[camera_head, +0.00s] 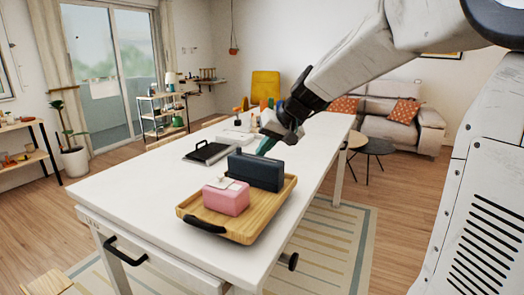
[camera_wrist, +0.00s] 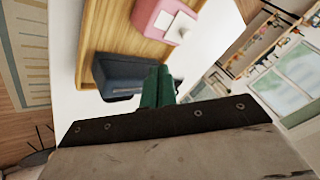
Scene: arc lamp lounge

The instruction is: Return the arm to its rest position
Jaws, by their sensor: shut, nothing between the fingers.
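My arm reaches in from the upper right of the head view and ends in my gripper (camera_head: 266,146). Its green fingers are shut and empty above the white table (camera_head: 130,205), behind the wooden tray as the head camera sees it. In the wrist view the gripper (camera_wrist: 158,86) shows its green fingers together, in front of a dark blue box (camera_wrist: 118,72). They overlap the box in the picture, and I cannot tell how far apart they are.
The wooden tray (camera_head: 250,232) holds a pink box (camera_head: 226,198) and the dark blue box (camera_head: 256,170). A black-topped flat item (camera_head: 208,153) lies behind it. A sofa (camera_head: 390,132) and round dark table (camera_head: 374,147) stand beyond. Floor at lower left is partly clear.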

